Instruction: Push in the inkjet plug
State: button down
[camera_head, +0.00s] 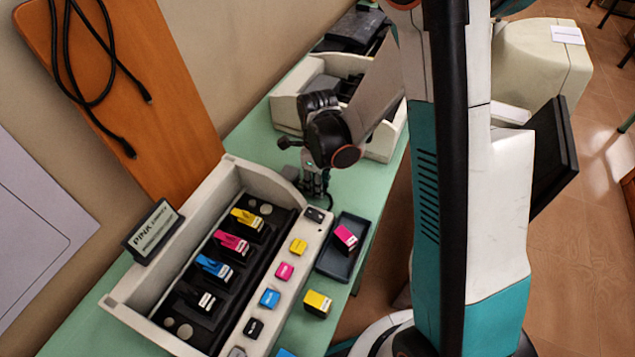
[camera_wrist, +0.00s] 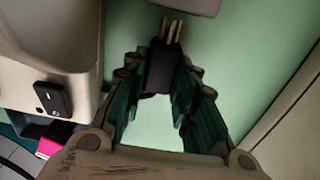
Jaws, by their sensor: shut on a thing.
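My gripper (camera_wrist: 163,72) is shut on a black plug (camera_wrist: 160,75), with metal prongs that point away from my wrist. In the head view my gripper (camera_head: 316,188) is just behind the right end of the white inkjet printer body (camera_head: 118,303), over the green table. The printer shows at the left of the wrist view with a black socket (camera_wrist: 53,98) in its wall. The socket also shows at the printer's right corner in the head view (camera_head: 314,214). The plug is apart from the socket, to its right in the wrist view. In the head view the plug is too small to make out clearly.
Coloured cartridges stand in the printer (camera_head: 230,242). Several coloured buttons line its front. A dark tray (camera_head: 342,250) holds a magenta cartridge (camera_head: 346,237); a yellow cartridge (camera_head: 318,303) lies nearby. Another beige device (camera_head: 285,108) stands behind my gripper. The green tabletop (camera_head: 250,140) between is mostly clear.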

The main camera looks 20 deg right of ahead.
jog(key=shift+w+a, duration=1.2)
jog(key=shift+a, duration=0.05)
jog(key=c, duration=1.3)
grip_release()
jog(key=shift+w, duration=0.1)
notch_tip(320, 180, up, 12)
